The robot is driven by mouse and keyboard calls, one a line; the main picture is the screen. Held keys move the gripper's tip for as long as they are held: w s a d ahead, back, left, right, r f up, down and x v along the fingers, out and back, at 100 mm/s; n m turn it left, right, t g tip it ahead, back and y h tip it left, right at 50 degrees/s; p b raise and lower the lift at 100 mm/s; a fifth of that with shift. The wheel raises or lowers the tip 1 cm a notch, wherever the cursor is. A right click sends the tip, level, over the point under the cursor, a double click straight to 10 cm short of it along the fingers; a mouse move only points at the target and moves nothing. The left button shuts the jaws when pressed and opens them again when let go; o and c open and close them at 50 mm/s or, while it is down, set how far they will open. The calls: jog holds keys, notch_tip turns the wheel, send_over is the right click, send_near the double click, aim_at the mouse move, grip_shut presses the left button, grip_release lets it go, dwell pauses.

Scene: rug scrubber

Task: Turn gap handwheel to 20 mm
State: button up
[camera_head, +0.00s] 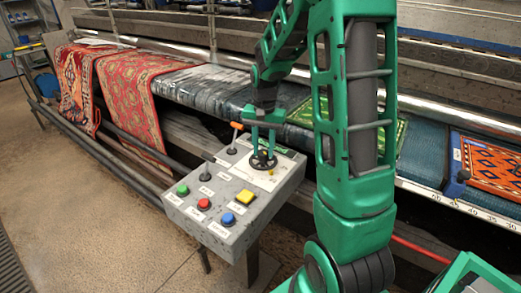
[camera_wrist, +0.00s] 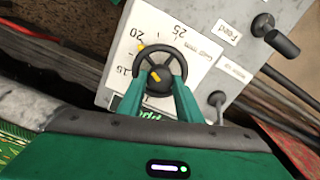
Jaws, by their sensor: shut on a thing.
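The gap handwheel (camera_wrist: 161,51) is a dark spoked wheel on a pale dial plate (camera_wrist: 190,70) lettered "Gap mm". In the wrist view the numerals 15, 20 and 25 show around it. Another yellow spot is at the hub. My gripper (camera_wrist: 163,86) is shut on the handwheel, its two green fingers reaching down at its near side. In the head view the handwheel (camera_head: 262,163) sits on top of the grey control box, below my gripper (camera_head: 263,150); the fingers partly hide it.
A feed lever (camera_wrist: 275,35) stands near the wheel. Rugs (camera_head: 130,95) lie on the machine bed behind.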

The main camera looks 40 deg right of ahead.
aim_at(263, 151)
jog(key=shift+s+a+f+m, duration=0.1)
jog(key=shift+s+f+m, duration=0.05)
jog(key=shift+s+m, duration=0.15)
dwell(0.4)
jog(key=o, duration=1.1)
jog(key=shift+c, duration=0.2)
jog(key=shift+w, duration=0.15)
jog(key=shift+r, duration=0.2)
jog(key=shift+w+r, duration=0.1)
jog(key=shift+r, duration=0.15)
notch_tip(263, 151, up, 10)
